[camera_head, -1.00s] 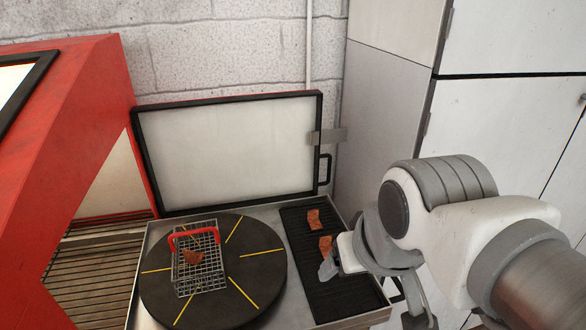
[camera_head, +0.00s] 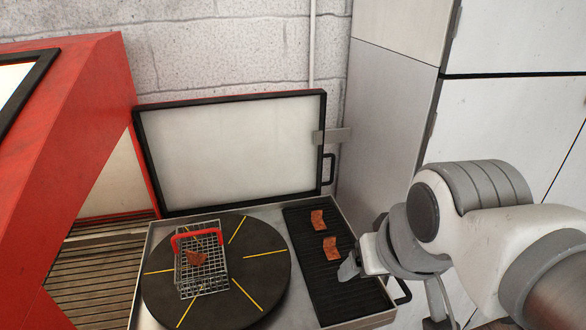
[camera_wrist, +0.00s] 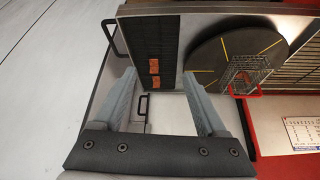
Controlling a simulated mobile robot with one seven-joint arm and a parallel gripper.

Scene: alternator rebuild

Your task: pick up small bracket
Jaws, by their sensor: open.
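Two small rusty-orange brackets lie on the black ribbed mat (camera_head: 335,290) at the right of the tray: a far one (camera_head: 318,219) and a near one (camera_head: 330,246). Both also show in the wrist view, the upper one (camera_wrist: 154,66) and the lower one (camera_wrist: 155,82), seen between my fingers. A third rusty bracket (camera_head: 196,258) lies in the wire basket (camera_head: 203,275). My gripper (camera_head: 350,268) is open and empty, above the mat's right side and just right of the near bracket. In the wrist view my gripper (camera_wrist: 160,92) has its two fingers spread wide.
The basket has a red handle (camera_head: 197,232) and sits on a black round turntable (camera_head: 262,285) with yellow lines. A raised lid (camera_head: 235,150) stands behind the tray. A red cabinet (camera_head: 90,130) is at the left, and pale cabinets (camera_head: 500,120) are at the right.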

